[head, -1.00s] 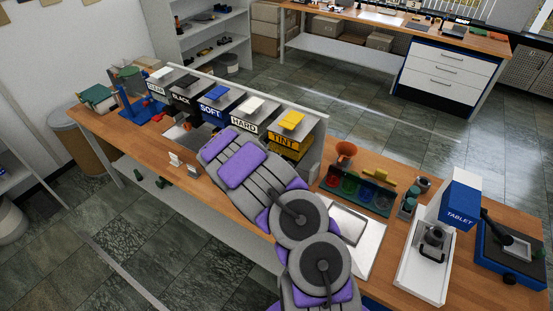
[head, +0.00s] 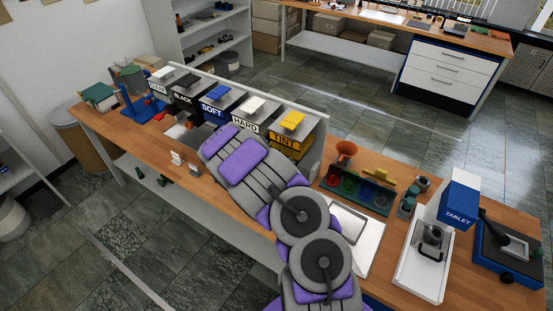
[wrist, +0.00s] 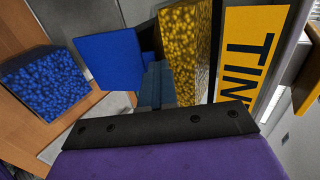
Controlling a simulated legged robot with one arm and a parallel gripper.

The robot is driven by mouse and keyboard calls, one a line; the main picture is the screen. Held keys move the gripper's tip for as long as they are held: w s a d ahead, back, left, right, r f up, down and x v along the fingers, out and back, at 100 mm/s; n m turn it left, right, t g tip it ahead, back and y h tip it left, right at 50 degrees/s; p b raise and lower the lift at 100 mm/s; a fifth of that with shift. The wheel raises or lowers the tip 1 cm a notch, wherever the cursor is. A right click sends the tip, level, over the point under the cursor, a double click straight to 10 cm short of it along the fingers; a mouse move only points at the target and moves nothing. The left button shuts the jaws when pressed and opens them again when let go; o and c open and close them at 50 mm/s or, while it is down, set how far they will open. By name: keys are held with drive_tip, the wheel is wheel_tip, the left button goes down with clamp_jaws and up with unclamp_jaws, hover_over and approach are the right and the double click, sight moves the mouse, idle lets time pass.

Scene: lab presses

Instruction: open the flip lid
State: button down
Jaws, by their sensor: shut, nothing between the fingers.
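A row of labelled bins stands on the bench, among them SOFT (head: 211,112), HARD (head: 246,124) and TINT (head: 284,139), each with a coloured piece on top. I cannot tell which part is the flip lid. In the wrist view my gripper (wrist: 156,85) is shut and empty, its fingers close together. A flat blue panel (wrist: 108,60) is just left of the fingertips; whether they touch is unclear. Yellow pellets (wrist: 186,50) and the TINT label (wrist: 252,60) are to the right. In the head view my arm hides the gripper.
A container of blue pellets (wrist: 45,85) is at the left of the wrist view. On the bench right of my arm are an orange funnel (head: 346,150), a rack of coloured cups (head: 358,188), a white tray (head: 345,222) and the TABLET press (head: 460,198).

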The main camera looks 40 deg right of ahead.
drive_tip(key=a+f+v, duration=0.1)
drive_tip(key=f+v, duration=0.1)
drive_tip(key=v, duration=1.1)
drive_tip(key=shift+s+a+p, duration=0.3)
drive_tip(key=shift+s+a, duration=0.05)
drive_tip(key=shift+a, duration=0.15)
drive_tip(key=shift+f, duration=0.2)
drive_tip(key=s+d+r+m+g+h+b, duration=0.1)
drive_tip(key=s+d+r+m+g+b, duration=0.25)
drive_tip(key=r+m, duration=0.5)
drive_tip(key=s+a+r+m+g+y+b, duration=0.15)
drive_tip(key=s+m+b, duration=0.35)
drive_tip(key=s+m, duration=0.8)
drive_tip(key=s+a+f+m+y+b, duration=0.3)
drive_tip(key=s+a+m, duration=0.6)
drive_tip(key=a, duration=0.3)
drive_tip(key=s+a+f+m+y+b, duration=0.3)
drive_tip(key=s+a+m+y+b, duration=0.3)
drive_tip(key=s+a+m, duration=0.3)
drive_tip(key=s+a+y, duration=0.1)
drive_tip(key=a, duration=0.2)
drive_tip(key=shift+s+g, duration=0.4)
